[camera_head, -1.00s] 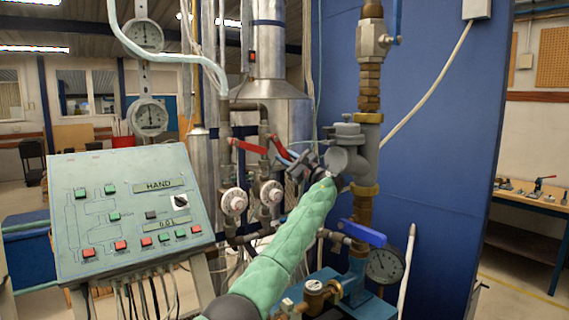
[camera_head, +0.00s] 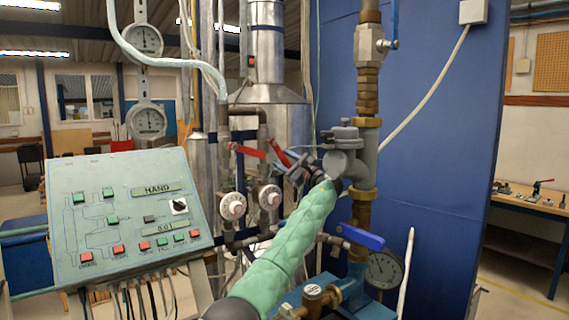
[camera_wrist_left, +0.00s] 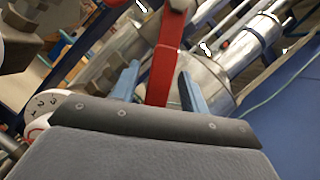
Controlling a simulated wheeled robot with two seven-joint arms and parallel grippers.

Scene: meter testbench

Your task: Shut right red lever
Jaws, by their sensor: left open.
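The right red lever (camera_head: 279,153) is on the pipework behind the panel, slanting down to the right in the head view. My left gripper (camera_head: 289,167) is at its lower end, with the green-sleeved arm coming up from below. In the left wrist view the red lever (camera_wrist_left: 165,65) runs between the two blue fingers of my open left gripper (camera_wrist_left: 158,88), with visible gaps on both sides. The left red lever (camera_head: 248,151) lies nearly level, left of the gripper. My right gripper is not in view.
Two white round knobs (camera_head: 232,206) sit below the levers. A grey valve body (camera_head: 345,160) and brass pipe stand close right of the gripper. A blue lever (camera_head: 362,236) and a gauge (camera_head: 384,268) are lower right. The control panel (camera_head: 120,215) is at left.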

